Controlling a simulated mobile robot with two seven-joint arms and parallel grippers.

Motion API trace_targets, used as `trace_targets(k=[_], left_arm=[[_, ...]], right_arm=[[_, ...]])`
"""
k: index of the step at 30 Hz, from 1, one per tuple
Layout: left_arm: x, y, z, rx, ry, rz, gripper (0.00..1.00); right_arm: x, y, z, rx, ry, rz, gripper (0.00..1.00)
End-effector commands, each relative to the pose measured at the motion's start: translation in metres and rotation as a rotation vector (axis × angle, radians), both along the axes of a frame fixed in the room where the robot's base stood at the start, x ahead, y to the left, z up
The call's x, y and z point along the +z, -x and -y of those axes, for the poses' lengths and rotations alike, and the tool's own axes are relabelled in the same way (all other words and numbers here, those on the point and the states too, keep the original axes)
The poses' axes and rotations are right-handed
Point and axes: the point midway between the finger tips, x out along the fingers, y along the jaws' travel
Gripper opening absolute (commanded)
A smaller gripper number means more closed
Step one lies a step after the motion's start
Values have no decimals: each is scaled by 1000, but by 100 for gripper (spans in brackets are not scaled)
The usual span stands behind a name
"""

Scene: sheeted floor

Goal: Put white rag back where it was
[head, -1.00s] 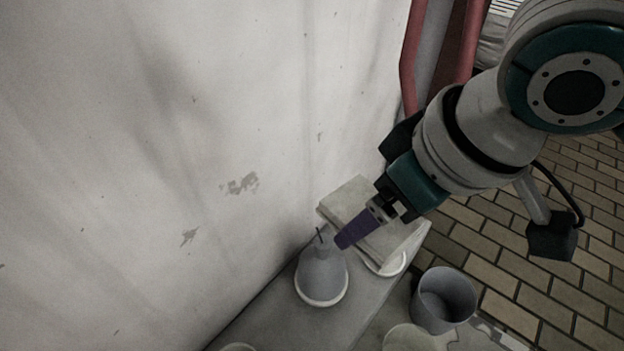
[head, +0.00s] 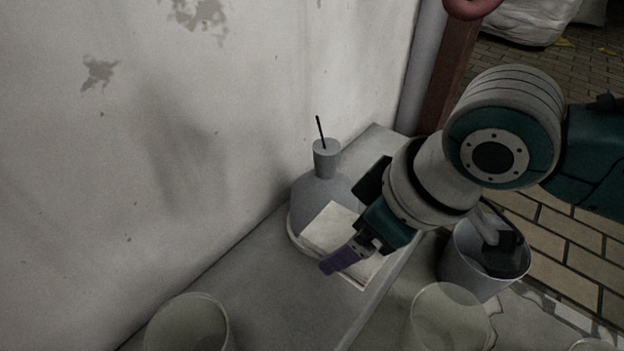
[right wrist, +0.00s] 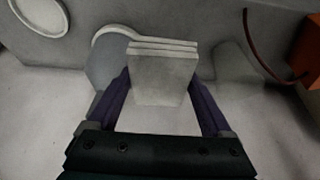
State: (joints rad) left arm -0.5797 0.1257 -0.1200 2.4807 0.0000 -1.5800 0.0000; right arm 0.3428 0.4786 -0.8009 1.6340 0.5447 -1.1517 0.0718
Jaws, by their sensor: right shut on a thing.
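The white rag (head: 331,228) is a flat, folded, pale stack in front of a grey bottle on the ledge in the head view. My right gripper (head: 343,260) has purple fingers and is shut on the rag at its near side. In the right wrist view the rag (right wrist: 163,75) shows as a layered pale block between the fingers of my right gripper (right wrist: 163,95). Whether the rag touches the ledge below cannot be told. My left gripper is not in view.
The grey bottle (head: 318,185), with a dark stick in its neck, stands close behind the rag. A bucket (head: 460,262) and a translucent tub (head: 450,322) are at right. Another tub (head: 188,325) is at front left. The ledge (head: 270,290) between is bare; a wall rises behind.

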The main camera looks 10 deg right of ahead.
Motion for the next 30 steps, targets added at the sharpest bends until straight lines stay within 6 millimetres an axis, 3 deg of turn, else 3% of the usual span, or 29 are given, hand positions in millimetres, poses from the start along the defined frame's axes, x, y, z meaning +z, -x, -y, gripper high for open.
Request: trace_targets(k=[1,3,9,12,20,27,30], left_arm=[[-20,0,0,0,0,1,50],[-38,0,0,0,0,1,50],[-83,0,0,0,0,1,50],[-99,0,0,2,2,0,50],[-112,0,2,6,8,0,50],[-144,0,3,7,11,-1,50],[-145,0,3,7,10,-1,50]], right_arm=[[-24,1,0,0,1,-3,40],[-48,1,0,0,2,-2,40],[-106,1,0,0,1,-2,40],[-126,0,0,0,1,-2,40],[-143,0,0,0,1,1,40],[-181,0,0,-1,1,0,40],[-182,0,0,-1,0,0,40]])
